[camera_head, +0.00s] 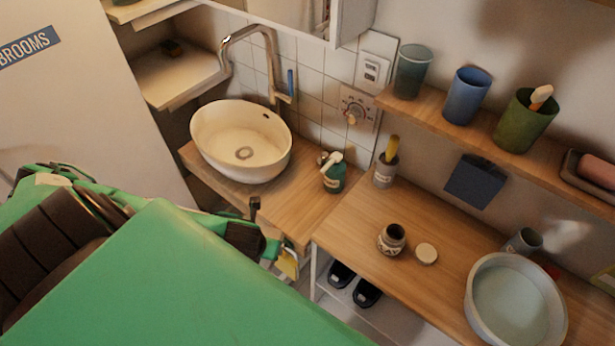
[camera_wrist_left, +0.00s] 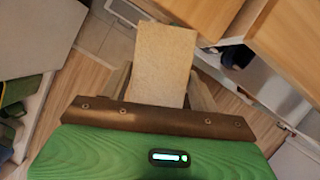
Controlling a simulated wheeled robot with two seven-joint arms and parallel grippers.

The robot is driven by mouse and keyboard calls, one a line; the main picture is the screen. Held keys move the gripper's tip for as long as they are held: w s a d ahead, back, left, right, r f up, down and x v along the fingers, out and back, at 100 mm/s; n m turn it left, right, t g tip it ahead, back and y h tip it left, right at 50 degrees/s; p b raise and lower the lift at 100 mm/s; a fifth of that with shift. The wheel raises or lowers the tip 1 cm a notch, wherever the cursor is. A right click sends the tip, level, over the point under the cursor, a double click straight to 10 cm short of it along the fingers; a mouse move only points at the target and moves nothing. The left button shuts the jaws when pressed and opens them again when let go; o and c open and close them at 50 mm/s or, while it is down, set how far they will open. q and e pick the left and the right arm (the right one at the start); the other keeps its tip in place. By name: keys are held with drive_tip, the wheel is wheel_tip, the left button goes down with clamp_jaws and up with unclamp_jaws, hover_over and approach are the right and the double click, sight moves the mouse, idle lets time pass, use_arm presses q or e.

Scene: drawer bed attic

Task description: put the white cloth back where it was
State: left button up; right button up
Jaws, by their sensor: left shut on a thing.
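The cloth (camera_wrist_left: 163,62) looks cream to pale tan in the left wrist view, a flat rectangle reaching out beyond the fingers. My left gripper (camera_wrist_left: 160,88) is shut on its near end. In the head view my left gripper (camera_head: 272,250) is mostly hidden behind my green arm, beside the front edge of the wooden counter. A small yellowish piece of the cloth (camera_head: 289,264) shows there, apart from the counter top as far as I can tell. My right gripper is in neither view.
A white basin (camera_head: 241,142) and a soap bottle (camera_head: 333,172) stand on the left counter. The right counter holds a brush cup (camera_head: 385,170), an open jar (camera_head: 392,238), its lid (camera_head: 426,253) and a round tub (camera_head: 515,300). Dark slippers (camera_head: 366,292) lie below. Cups line the wall shelf (camera_head: 415,105).

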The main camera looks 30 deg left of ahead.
use_arm(q)
drive_tip(key=w+p, duration=0.1)
drive_tip(key=w, duration=0.5)
drive_tip(key=w+d+p, duration=0.1)
drive_tip(key=w+p, duration=0.1)
drive_tip(key=w, duration=0.3)
drive_tip(key=w+p, duration=0.1)
drive_tip(key=w, duration=0.5)
drive_tip(key=shift+w+d+p, duration=0.2)
drive_tip(key=shift+w+p, duration=0.1)
drive_tip(key=shift+p, duration=0.05)
wheel_tip(320, 180, down, 2)
drive_tip(key=shift+f+p, duration=0.2)
drive_tip(key=shift+p, duration=0.3)
drive_tip(key=shift+f, duration=0.55)
drive_tip(key=o, duration=0.7)
drive_tip(key=shift+r, duration=0.1)
drive_tip(key=b+v, duration=0.1)
drive_tip(key=v, duration=1.1)
